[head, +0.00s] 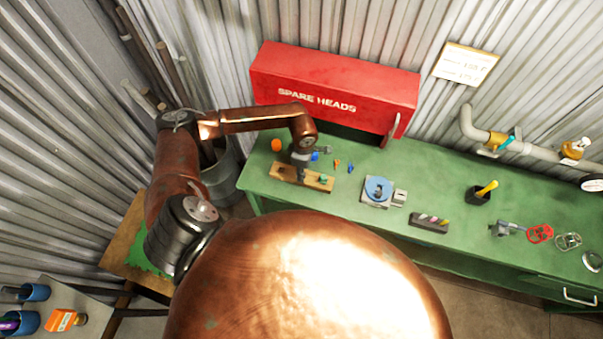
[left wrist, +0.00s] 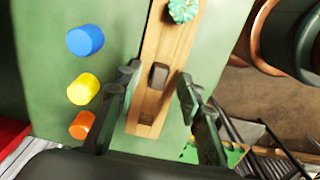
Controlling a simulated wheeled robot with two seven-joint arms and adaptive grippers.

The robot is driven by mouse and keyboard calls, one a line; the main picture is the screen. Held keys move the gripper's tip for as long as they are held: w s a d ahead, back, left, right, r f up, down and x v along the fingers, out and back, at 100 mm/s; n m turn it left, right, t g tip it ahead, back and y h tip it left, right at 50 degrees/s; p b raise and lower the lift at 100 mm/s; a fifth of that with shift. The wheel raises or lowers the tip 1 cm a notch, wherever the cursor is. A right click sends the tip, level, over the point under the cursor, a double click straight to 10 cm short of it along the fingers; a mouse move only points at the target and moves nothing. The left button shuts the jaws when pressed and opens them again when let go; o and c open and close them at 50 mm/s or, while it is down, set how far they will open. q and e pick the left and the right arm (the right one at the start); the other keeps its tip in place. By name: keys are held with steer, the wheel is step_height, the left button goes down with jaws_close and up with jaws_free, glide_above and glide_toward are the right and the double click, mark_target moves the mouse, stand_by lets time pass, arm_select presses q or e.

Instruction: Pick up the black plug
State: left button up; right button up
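A dark, rounded block that looks like the black plug (left wrist: 158,75) sits on a wooden board (left wrist: 179,50) in the left wrist view. A dark square spot, perhaps a hole, lies nearer on the board. A teal knobbed piece (left wrist: 183,9) is at the board's far end. My left gripper (left wrist: 160,88) is open, its fingers on either side of the board and apart from the plug. In the head view my left gripper (head: 300,176) is above the wooden board (head: 284,175) and hides the plug from clear sight. My right gripper is not in view.
Blue (left wrist: 85,40), yellow (left wrist: 83,89) and orange (left wrist: 82,125) pieces stand beside the board. The red SPARE HEADS cabinet (head: 340,85) is behind. A blue round device (head: 378,190) and a black block (head: 428,222) stand farther right on the green bench (head: 440,180).

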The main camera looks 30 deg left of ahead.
arm_select(q)
steer(key=shift+f, duration=0.65)
steer(key=shift+c, duration=0.5)
jaws_close()
